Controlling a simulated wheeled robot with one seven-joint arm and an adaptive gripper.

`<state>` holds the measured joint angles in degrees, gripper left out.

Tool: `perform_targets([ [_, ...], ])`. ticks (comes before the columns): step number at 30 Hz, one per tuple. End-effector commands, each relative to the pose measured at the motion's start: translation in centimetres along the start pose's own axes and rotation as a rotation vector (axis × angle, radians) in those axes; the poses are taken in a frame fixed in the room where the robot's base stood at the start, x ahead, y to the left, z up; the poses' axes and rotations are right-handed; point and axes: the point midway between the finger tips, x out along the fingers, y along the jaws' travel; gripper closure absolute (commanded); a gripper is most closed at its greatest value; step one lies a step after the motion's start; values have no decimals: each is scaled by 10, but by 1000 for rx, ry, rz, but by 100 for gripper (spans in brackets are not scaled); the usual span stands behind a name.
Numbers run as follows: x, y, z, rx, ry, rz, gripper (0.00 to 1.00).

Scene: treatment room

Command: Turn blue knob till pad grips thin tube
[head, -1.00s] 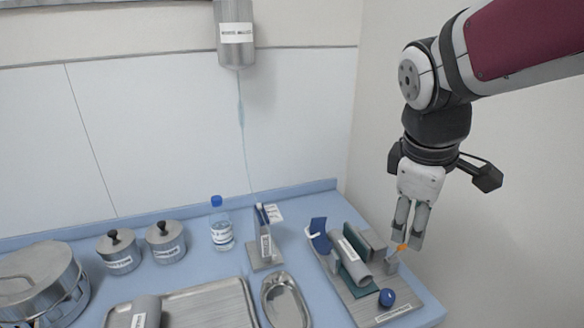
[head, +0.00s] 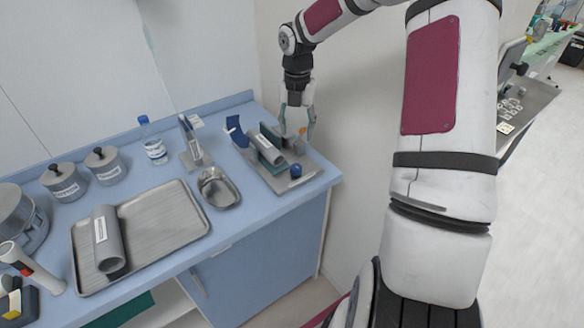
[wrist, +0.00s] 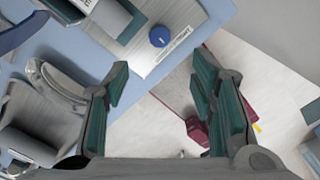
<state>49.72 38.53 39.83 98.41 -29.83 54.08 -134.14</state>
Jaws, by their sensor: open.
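The blue knob (head: 296,170) sits at the front right of a grey board fixture (head: 282,186) on the counter's right end. In the wrist view the round knob (wrist: 160,37) shows beyond the fingertips, near the board's labelled edge. The board carries a labelled grey cylinder (head: 267,149), a teal pad-like strip beside it and grey blocks. My gripper (head: 297,132) is open over the back right of the board, its fingers spread and empty, apart from the knob. In the wrist view my gripper (wrist: 160,82) also shows wide apart. I cannot make out a thin tube.
A metal dish (head: 219,187), an upright holder (head: 191,145) and a bottle (head: 154,148) stand left of the board. Further left are a steel tray (head: 170,240) and lidded pots (head: 64,182). The wall is close behind my gripper. The counter ends right of the board.

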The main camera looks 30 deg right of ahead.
Motion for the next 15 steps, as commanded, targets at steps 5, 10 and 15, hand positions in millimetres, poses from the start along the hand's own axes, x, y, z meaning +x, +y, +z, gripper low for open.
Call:
perform_targets([
  [5,13,-1,2,-18,5,4,49],
  [10,41,-1,1,-16,6,3,49],
  [15,74,0,0,-15,6,3,49],
])
